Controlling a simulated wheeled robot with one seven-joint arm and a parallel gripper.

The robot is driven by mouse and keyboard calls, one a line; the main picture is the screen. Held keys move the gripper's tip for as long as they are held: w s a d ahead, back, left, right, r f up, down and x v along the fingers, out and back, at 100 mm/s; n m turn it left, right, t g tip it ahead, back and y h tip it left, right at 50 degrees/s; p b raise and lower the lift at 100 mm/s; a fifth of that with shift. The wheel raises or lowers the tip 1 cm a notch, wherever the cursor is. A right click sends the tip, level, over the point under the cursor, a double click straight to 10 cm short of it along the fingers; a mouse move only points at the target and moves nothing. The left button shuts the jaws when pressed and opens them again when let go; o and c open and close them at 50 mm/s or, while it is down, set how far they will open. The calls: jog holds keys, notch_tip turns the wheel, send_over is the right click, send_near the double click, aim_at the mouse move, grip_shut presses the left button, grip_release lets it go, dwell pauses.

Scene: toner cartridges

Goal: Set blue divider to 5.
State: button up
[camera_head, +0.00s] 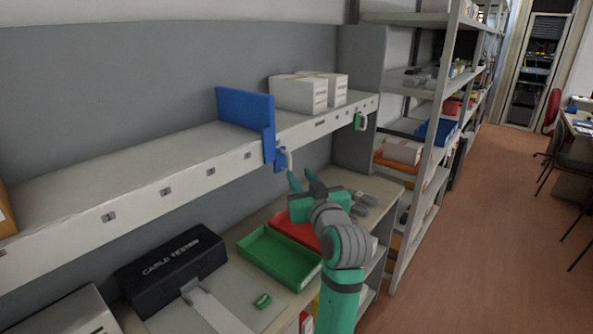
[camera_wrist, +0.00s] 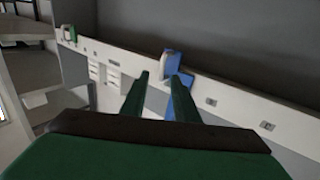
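The blue divider (camera_head: 246,108) stands upright across the white shelf. Its front piece hangs over the shelf's lip, with a pale handle (camera_head: 287,158) at the lower right. It lies just right of a small label (camera_head: 247,156) on the lip; the digits are too small to read. In the wrist view the divider (camera_wrist: 171,63) shows beyond the fingertips, partly hidden by a finger. My gripper (camera_head: 300,173) is open, in front of and slightly below the handle. Its two green fingers (camera_wrist: 160,78) are apart, with no object clearly held; whether they touch the handle cannot be told.
White boxes (camera_head: 299,92) stand right of the divider, then a green-handled divider (camera_head: 360,121). Below are a green tray (camera_head: 279,257), a red tray (camera_head: 294,229) and a black case (camera_head: 171,270). A metal rack (camera_head: 437,110) stands right.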

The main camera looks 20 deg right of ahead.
jog(key=s, duration=0.3)
jog(key=shift+s+a, duration=0.2)
jog(key=shift+s, duration=0.05)
dwell(0.4)
